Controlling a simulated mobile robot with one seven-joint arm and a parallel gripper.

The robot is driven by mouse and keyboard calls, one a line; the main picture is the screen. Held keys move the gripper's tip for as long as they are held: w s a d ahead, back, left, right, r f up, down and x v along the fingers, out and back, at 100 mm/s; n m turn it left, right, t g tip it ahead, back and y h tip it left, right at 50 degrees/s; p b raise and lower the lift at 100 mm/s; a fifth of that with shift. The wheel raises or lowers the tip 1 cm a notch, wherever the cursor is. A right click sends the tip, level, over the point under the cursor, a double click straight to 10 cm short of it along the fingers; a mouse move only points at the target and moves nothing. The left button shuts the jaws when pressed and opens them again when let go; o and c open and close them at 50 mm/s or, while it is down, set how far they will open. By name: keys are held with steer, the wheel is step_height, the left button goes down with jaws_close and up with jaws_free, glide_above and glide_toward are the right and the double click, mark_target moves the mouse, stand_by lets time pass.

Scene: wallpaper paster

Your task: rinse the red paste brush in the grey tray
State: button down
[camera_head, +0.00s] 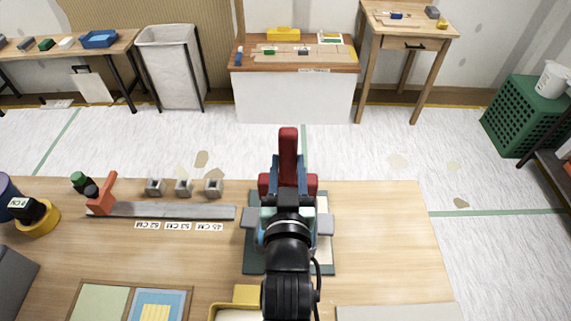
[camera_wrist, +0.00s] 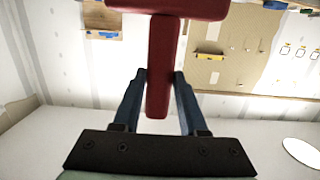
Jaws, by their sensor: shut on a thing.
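The red paste brush (camera_head: 288,148) is held in my gripper (camera_head: 288,178), above the right part of the wooden table. In the wrist view its red handle (camera_wrist: 163,75) runs between the two blue fingers of my gripper (camera_wrist: 160,76), with a wide red crosspiece at the top. The fingers are shut on the handle. My arm hides much of what is below. A flat grey surface (camera_head: 400,312) shows at the bottom right and a dark grey block (camera_head: 15,283) at the left edge. I cannot tell whether either is the grey tray.
A dark green mat (camera_head: 253,258) lies under my gripper. A grey straightedge (camera_head: 175,211) with an orange-red handle, several small metal blocks and a yellow-rimmed container (camera_head: 247,293) share the table. The table's right part (camera_head: 390,240) is clear.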

step_height(320, 180, down, 8)
steer(key=b, duration=0.6)
steer(key=shift+r, duration=0.2)
steer(key=shift+f, duration=1.4)
steer(key=shift+f, duration=0.1)
stand_by(0.3)
